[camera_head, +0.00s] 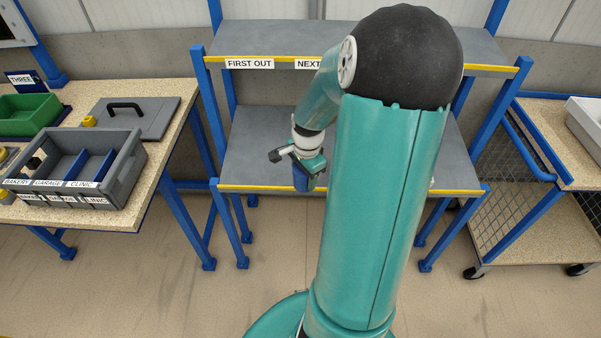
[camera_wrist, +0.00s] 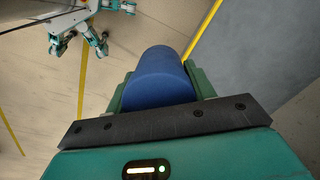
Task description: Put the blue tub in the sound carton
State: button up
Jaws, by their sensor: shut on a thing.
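The blue tub (camera_wrist: 158,80) is between the two green fingers of my gripper (camera_wrist: 160,85) in the wrist view. My gripper is shut on it. In the head view my gripper (camera_head: 305,170) holds the blue tub (camera_head: 302,180) at the front edge of the lower shelf (camera_head: 250,150). Whether the tub touches the shelf I cannot tell. My arm hides much of the shelf's middle and right side. I see no carton that I can make out as the sound carton.
A table on the left holds a grey divided box (camera_head: 128,170) with labels, a grey lid (camera_head: 150,118) with a black handle and a green bin (camera_head: 30,112). The upper shelf (camera_head: 270,40) carries labels. A wire-sided trolley (camera_head: 545,115) with a white container (camera_head: 590,120) stands at right.

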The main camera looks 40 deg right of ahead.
jog(key=shift+s+r, duration=0.1)
jog(key=shift+s, duration=0.15)
jog(key=shift+w+a, duration=0.1)
jog(key=shift+w, duration=0.25)
jog(key=w+a+f+n, duration=0.5)
jog(key=w+a+n, duration=0.4)
jog(key=a, duration=0.4)
jog(key=w+a+f+n+g+y, duration=0.1)
jog(key=w+a+f+n, duration=0.4)
jog(key=w+a+n, duration=0.5)
jog(key=a, duration=0.4)
jog(key=shift+w+a+f+n, duration=0.2)
jog(key=shift+w+a+n, duration=0.05)
jog(key=shift+n, duration=0.05)
